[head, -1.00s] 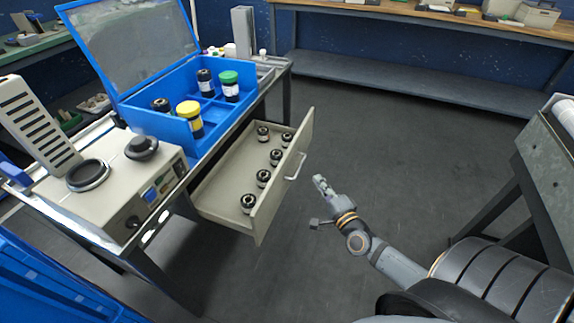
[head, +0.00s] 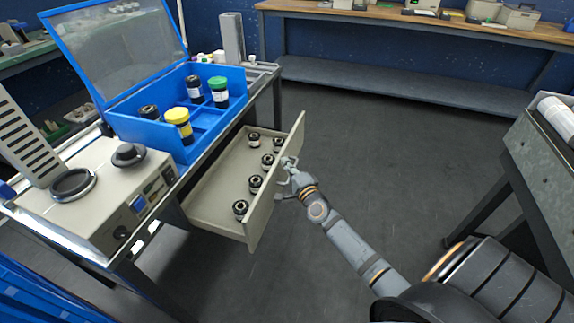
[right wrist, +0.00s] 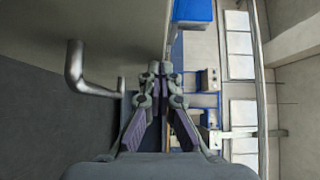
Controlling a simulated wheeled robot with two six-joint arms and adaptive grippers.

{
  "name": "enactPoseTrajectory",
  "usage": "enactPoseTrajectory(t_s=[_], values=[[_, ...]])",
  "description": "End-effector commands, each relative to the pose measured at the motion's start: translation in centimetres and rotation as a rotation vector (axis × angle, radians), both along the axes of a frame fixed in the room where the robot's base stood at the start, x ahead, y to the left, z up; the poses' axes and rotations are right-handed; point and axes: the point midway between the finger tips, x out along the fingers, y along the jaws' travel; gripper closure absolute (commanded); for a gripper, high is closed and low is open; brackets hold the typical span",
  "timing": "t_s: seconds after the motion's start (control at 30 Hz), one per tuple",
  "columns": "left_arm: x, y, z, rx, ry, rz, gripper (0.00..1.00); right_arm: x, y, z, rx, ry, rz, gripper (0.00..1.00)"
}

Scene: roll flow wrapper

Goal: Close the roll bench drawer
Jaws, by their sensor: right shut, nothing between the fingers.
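The roll bench drawer (head: 210,197) is pulled out from under the bench top and holds several small dark rolls with pale ends (head: 241,207). Its beige front panel (head: 262,209) faces right, toward my right arm. My right gripper (head: 286,164) is shut and empty, at the drawer front beside the handle, which it partly covers in the head view. In the right wrist view the metal bar handle (right wrist: 78,75) is left of the shut fingertips (right wrist: 160,68), and the drawer front (right wrist: 120,30) fills the upper left. I cannot tell whether the fingertips touch the panel. My left gripper is out of view.
On the bench stand an open blue case (head: 160,133) with yellow-, green- and black-capped containers and a beige machine (head: 100,190). A grey stand (head: 515,170) is at the right. The dark floor (head: 390,150) between is clear.

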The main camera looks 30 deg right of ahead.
Motion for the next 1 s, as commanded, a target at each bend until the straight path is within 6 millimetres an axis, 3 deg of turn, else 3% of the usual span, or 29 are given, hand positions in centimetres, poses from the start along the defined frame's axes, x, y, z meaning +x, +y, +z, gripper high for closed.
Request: enactPoseTrajectory(t_s=[0.27, 0.47, 0.7, 1.0], values=[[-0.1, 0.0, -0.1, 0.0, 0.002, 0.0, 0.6, 0.1, 0.1, 0.0, 0.001, 0.0, 0.0, 1.0], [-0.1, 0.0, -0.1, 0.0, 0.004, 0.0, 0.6, 1.6, 1.4, 0.0, 0.005, -0.001, 0.0, 1.0], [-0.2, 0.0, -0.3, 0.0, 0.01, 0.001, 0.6, 5.8, 5.0, 0.0, 0.006, -0.002, 0.001, 1.0], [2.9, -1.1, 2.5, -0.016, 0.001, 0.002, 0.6, 11.6, 10.0, -0.2, 0.004, -0.001, 0.003, 1.0]])
